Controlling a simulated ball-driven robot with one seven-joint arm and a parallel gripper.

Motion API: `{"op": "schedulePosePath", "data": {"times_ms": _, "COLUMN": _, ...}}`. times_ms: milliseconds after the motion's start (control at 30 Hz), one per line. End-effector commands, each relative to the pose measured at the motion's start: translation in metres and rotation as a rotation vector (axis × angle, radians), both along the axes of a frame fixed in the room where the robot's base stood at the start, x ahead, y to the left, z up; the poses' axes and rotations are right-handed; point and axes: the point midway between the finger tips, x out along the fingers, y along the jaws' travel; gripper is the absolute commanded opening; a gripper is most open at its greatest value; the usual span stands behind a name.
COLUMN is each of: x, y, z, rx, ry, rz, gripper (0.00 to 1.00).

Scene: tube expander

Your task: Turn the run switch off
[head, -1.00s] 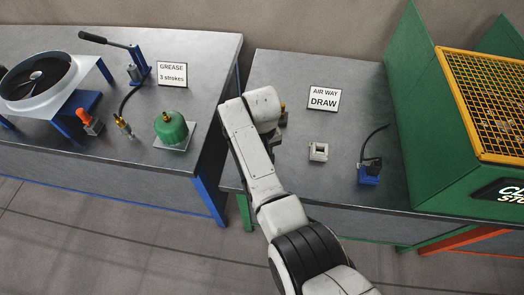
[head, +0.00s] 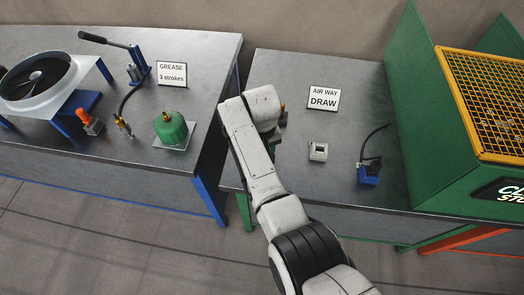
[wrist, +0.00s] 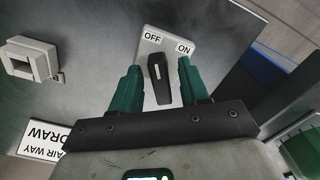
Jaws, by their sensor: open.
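The run switch shows in the wrist view as a black lever (wrist: 159,85) with a white mark, on a pale plate (wrist: 148,48) with an OFF label (wrist: 153,38) and an ON label (wrist: 184,47). The lever's marked end points up between the two labels; I cannot tell which setting it is in. My gripper (wrist: 160,64) is open, with one green finger on each side of the lever. Gaps show on both sides, and I see no clear contact. In the head view my arm hides the switch and most of the gripper.
A pale block with a square opening (head: 318,151) and a blue device with a cable (head: 369,172) stand right of my arm. The AIR WAY DRAW sign (head: 323,98) stands behind. A green machine (head: 450,150) is at right. A green tank (head: 171,127) is on the left table.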

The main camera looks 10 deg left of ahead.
Motion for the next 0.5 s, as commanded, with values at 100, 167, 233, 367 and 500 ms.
{"op": "schedulePosePath", "data": {"times_ms": 100, "x": 0.001, "y": 0.001, "z": 0.013, "rx": 0.002, "ry": -0.004, "rz": 0.000, "gripper": 0.45}}
{"op": "schedulePosePath", "data": {"times_ms": 167, "x": 0.001, "y": 0.001, "z": 0.022, "rx": 0.002, "ry": -0.004, "rz": 0.000, "gripper": 0.45}}
{"op": "schedulePosePath", "data": {"times_ms": 233, "x": 0.001, "y": 0.001, "z": 0.035, "rx": 0.002, "ry": -0.004, "rz": 0.000, "gripper": 0.45}}
{"op": "schedulePosePath", "data": {"times_ms": 367, "x": 0.001, "y": 0.001, "z": 0.061, "rx": 0.003, "ry": -0.005, "rz": 0.000, "gripper": 0.45}}
{"op": "schedulePosePath", "data": {"times_ms": 500, "x": 0.001, "y": 0.001, "z": 0.084, "rx": 0.002, "ry": -0.004, "rz": 0.001, "gripper": 0.45}}
